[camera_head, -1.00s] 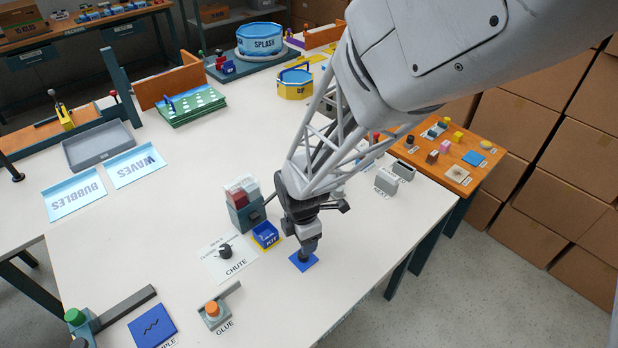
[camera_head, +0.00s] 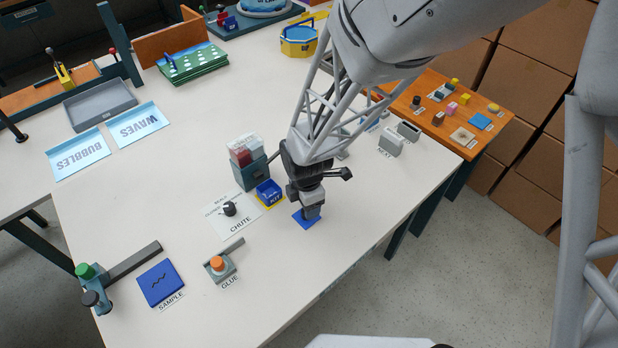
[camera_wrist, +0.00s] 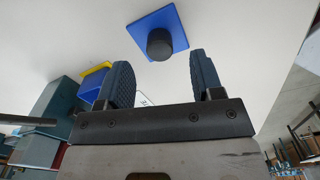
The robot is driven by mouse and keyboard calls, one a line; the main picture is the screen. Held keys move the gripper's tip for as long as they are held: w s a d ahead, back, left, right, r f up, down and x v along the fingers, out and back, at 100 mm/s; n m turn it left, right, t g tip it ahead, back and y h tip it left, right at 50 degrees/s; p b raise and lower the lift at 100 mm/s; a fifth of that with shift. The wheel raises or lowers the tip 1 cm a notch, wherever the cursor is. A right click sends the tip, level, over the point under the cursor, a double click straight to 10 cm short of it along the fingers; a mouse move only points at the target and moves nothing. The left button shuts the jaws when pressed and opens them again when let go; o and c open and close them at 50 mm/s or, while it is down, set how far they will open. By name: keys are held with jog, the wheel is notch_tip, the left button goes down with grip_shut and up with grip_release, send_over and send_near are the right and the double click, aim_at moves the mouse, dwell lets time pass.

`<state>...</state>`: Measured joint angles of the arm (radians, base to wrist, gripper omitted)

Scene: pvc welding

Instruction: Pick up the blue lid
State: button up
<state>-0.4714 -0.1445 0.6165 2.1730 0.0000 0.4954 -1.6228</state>
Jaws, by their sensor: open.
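The blue lid (camera_head: 308,220) is a flat blue square lying on the white table. In the wrist view the lid (camera_wrist: 178,22) shows a round black knob (camera_wrist: 160,43) at its middle. My gripper (camera_head: 311,210) is over the lid in the head view and hides part of it, including the knob. In the wrist view my gripper (camera_wrist: 157,82) has its two dark fingers spread apart, with the knob beyond the tips and roughly between them. Nothing is held. I cannot tell the exact height of the fingertips above the lid.
A small blue box on a yellow base (camera_head: 269,192) and a grey dispenser (camera_head: 250,172) stand left of my gripper. A black knob on the CHUTE card (camera_head: 230,209) and the orange GLUE button (camera_head: 217,264) are nearby.

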jog(key=shift+f, duration=2.15)
jog(key=c, duration=1)
jog(key=shift+r, duration=0.15)
jog(key=shift+w+r, duration=0.1)
jog(key=shift+r, duration=0.3)
notch_tip(320, 180, up, 3)
jog(key=shift+d+f, duration=0.1)
jog(key=shift+f, duration=0.05)
jog(key=s+d, duration=0.2)
jog(key=s, duration=0.2)
jog(key=s+d, duration=0.2)
jog(key=s, duration=0.3)
jog(key=s+d+r, duration=0.1)
jog(key=s+d, duration=0.2)
jog(key=s, duration=0.2)
jog(key=shift+s+r, duration=0.1)
jog(key=shift+s, duration=0.15)
